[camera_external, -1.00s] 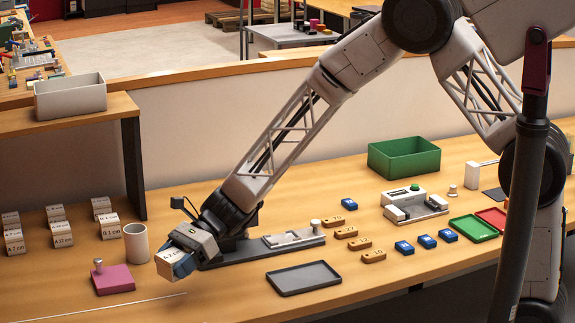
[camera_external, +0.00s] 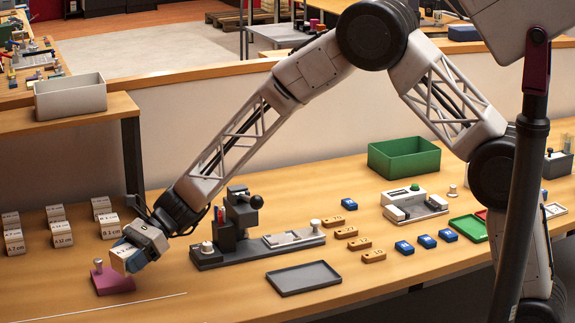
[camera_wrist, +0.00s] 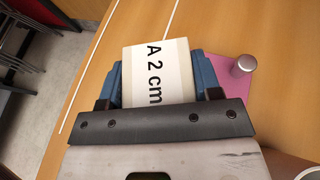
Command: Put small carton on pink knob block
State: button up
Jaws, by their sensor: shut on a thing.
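The small carton (camera_wrist: 155,75) is white and tan with a label reading "A 2 cm". My gripper (camera_external: 126,256) is shut on it, with blue fingers on both sides; the carton (camera_external: 119,257) also shows in the external view. The pink knob block (camera_external: 114,284) is a flat pink plate with a grey knob near its left side. The carton is above or just beside its right part in the external view; the exact gap cannot be told. In the wrist view the pink block (camera_wrist: 222,70) lies below and right of the carton, partly hidden by the gripper.
Several white cartons (camera_external: 62,232) stand at the left. A grey laser marker fixture (camera_external: 240,225) stands right of my gripper, with a dark tray (camera_external: 303,278) in front. A shelf with a grey bin (camera_external: 70,97) is behind.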

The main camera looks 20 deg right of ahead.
aim_at(115, 282)
jog(key=shift+w+a+f, duration=0.2)
jog(key=shift+w+a, duration=1.15)
jog(key=shift+a, duration=0.25)
jog(key=shift+f, duration=0.1)
jog(key=shift+f, duration=1.65)
jog(key=shift+f, duration=0.15)
jog(key=o, duration=0.7)
jog(key=shift+v, duration=3.8)
